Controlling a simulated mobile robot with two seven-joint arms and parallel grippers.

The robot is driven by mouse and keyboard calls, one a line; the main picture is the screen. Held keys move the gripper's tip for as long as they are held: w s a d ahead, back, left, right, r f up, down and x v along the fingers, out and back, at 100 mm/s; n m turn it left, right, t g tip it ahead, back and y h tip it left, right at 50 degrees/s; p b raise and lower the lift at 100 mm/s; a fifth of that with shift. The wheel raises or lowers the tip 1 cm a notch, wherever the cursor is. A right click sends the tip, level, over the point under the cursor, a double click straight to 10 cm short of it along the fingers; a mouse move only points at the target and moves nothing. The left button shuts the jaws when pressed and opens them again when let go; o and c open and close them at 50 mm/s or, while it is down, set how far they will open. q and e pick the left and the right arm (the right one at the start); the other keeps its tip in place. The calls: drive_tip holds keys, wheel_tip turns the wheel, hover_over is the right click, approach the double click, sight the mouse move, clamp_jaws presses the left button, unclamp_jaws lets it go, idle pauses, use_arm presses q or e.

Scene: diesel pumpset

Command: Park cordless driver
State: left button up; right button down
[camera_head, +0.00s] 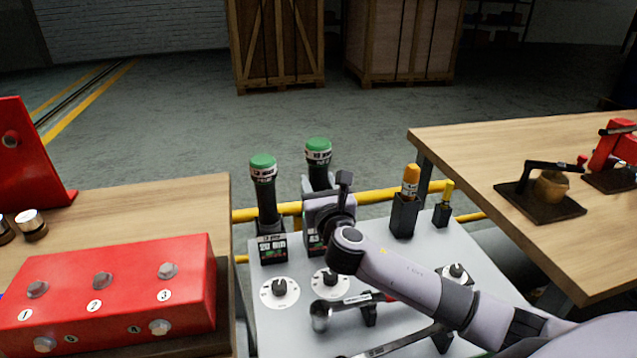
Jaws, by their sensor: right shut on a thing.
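Two dark cordless drivers with green caps stand upright at the back of the grey tool top (400,270). The left driver (265,190) stands at a block with a white label, free of any gripper. My right gripper (318,190) is at the right driver (319,163) and shut on it. The gripper body and wrist hide the driver's lower part and most of its block, so I cannot tell whether it is seated. My right arm reaches in from the lower right across the top. My left gripper is not in view.
Two round dials, a wrench-like tool (350,303) and a long bar lie in front. Orange-handled (411,178) and yellow-handled tools stand in black holders to the right. A red bolted block (110,290) is on the left bench. A wooden table (500,150) is at right.

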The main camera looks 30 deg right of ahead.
drive_tip(key=shift+f+b, duration=0.65)
drive_tip(key=shift+f, duration=0.25)
idle(0.6)
drive_tip(key=shift+c, duration=2.3)
unclamp_jaws()
drive_tip(key=shift+f, duration=0.2)
drive_tip(key=v, duration=0.7)
drive_tip(key=shift+s+r, duration=0.1)
drive_tip(key=shift+s, duration=0.05)
